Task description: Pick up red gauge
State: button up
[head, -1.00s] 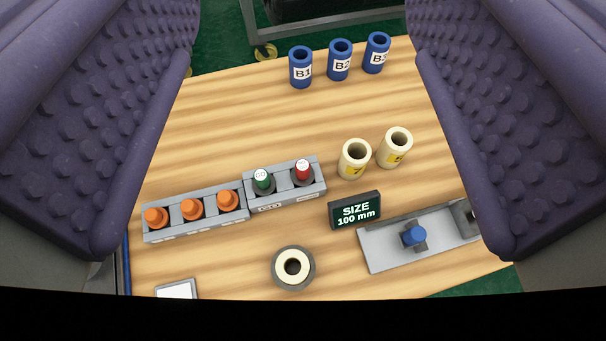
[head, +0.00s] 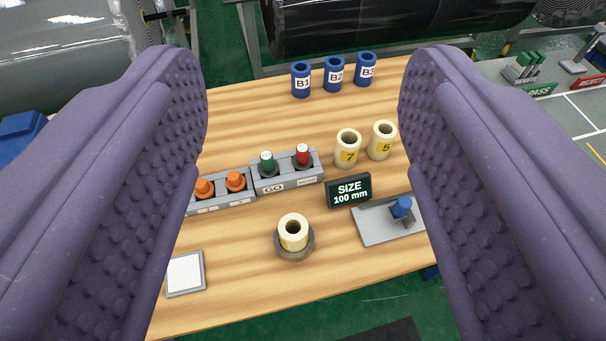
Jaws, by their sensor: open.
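The red gauge (head: 302,153) stands upright in the right slot of a grey holder (head: 289,182) marked GO, with its red top showing and its lower part hidden in the holder. A green gauge (head: 267,162) stands in the slot just left of it. My gripper (head: 303,80) is open and empty; its two purple padded fingers frame the table left and right. The red gauge shows between the fingers, apart from both.
Orange-topped pieces (head: 236,180) stand in a grey rack to the left. Cream rolls (head: 347,148) stand close at the right, near the SIZE sign (head: 349,190). Blue cylinders (head: 334,74) line the back. A cream roll on a round base (head: 293,232) stands in front.

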aim_at(302, 160)
jog(key=k+j, duration=0.1)
jog(key=k, duration=0.55)
jog(key=i, duration=0.8)
jog(key=i+j+z, duration=0.1)
jog(key=i, duration=0.65)
